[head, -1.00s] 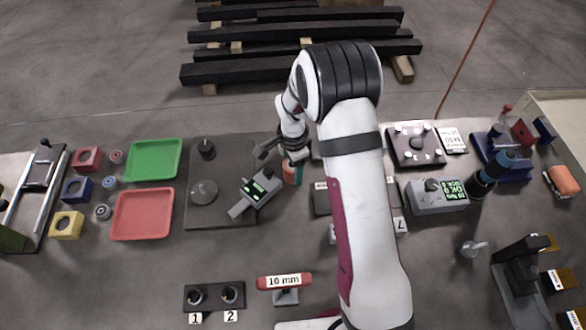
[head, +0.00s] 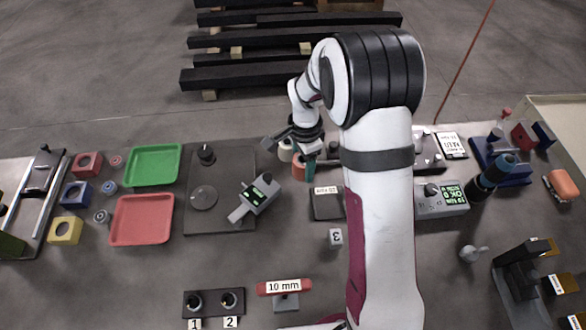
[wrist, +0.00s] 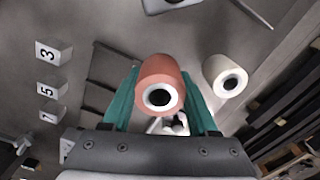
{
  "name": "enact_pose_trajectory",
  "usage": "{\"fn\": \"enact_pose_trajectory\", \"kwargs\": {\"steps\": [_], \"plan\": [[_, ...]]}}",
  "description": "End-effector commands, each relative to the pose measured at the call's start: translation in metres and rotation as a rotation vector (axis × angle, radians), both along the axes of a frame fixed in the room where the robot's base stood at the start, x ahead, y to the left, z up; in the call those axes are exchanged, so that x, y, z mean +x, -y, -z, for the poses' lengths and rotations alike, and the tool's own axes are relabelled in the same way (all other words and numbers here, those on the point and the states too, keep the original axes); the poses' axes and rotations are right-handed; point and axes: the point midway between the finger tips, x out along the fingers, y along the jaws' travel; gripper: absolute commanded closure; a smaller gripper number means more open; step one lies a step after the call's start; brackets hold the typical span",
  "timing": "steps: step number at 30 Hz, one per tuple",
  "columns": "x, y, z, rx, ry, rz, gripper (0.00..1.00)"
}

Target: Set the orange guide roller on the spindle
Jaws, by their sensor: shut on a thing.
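My gripper (wrist: 160,108) has its teal fingers shut on the orange guide roller (wrist: 158,82), one finger on each side. In the wrist view the roller's end shows a white ring around a dark bore. In the head view the orange roller (head: 298,167) shows just left of the teal fingertips (head: 309,171), behind the middle of the bench. A small pale metallic shape (wrist: 172,126) shows just below the roller in the wrist view. I cannot tell whether it is the spindle. My arm hides part of the bench there.
A cream roller (wrist: 225,76) stands close beside the held one. Number tags (wrist: 50,53) and dark plates lie nearby. In the head view a grey gauge (head: 258,194) stands left of the gripper, with red (head: 143,220) and green (head: 153,165) trays further left.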

Motion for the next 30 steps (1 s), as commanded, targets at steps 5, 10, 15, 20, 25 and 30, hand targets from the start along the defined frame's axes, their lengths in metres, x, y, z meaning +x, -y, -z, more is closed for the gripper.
{"fn": "enact_pose_trajectory", "kwargs": {"steps": [5,10,15,20,25,30], "plan": [[-0.016,0.041,-0.027,0.000,0.004,0.004,1.00],[-0.030,0.071,-0.046,0.001,0.002,0.003,1.00],[-0.034,0.079,-0.068,-0.002,0.003,-0.089,1.00],[-0.034,0.068,-0.113,-0.006,0.001,-0.406,1.00],[-0.041,0.052,-0.161,-0.007,-0.002,-0.737,1.00],[-0.045,0.026,-0.197,-0.003,-0.001,-1.008,1.00]]}}
